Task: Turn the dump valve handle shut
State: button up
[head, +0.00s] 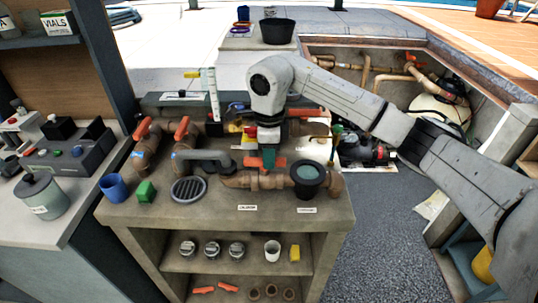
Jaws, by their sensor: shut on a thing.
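My gripper (268,160) points down over the front right of the workbench (222,213). Its teal-tipped fingers are shut on an orange valve handle (279,163), partly hidden behind them. The handle sits on top of a brown pipe (240,180) lying along the bench, which leads right to a dark cup with a greenish top (307,176). Other orange handles stand on the left pipes (142,129) and (182,127), and another lies behind my arm (306,112). I cannot read which handle is labelled dump.
A blue cup (114,187), a green block (146,192) and a round drain grate (188,189) sit at the bench's front left. Shelves below hold jars (212,249). A pump pit (370,150) lies behind right. Dark floor is clear at the right.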

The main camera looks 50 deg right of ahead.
grip_shut()
jog(key=shift+m, duration=0.3)
jog(key=m+b, duration=0.1)
jog(key=m, duration=0.2)
jog(key=shift+s+a+b, duration=0.1)
jog(key=shift+a+b, duration=0.05)
jog(key=shift+b, duration=0.2)
jog(key=m, duration=0.2)
jog(key=m+b, duration=0.1)
jog(key=m, duration=0.1)
jog(key=m+b, duration=0.1)
jog(key=shift+a+m, duration=0.25)
jog(key=shift+m, duration=0.15)
jog(key=m, duration=0.2)
jog(key=m+b, duration=0.1)
jog(key=m, duration=0.1)
jog(key=shift+a+m, duration=0.2)
jog(key=shift+m, duration=0.1)
jog(key=shift+w+a+m+b, duration=0.15)
jog(key=shift+m+b, duration=0.2)
jog(key=shift+m, duration=0.6)
jog(key=shift+w+m+b, duration=0.1)
jog(key=shift+m+b, duration=0.25)
jog(key=shift+m, duration=0.6)
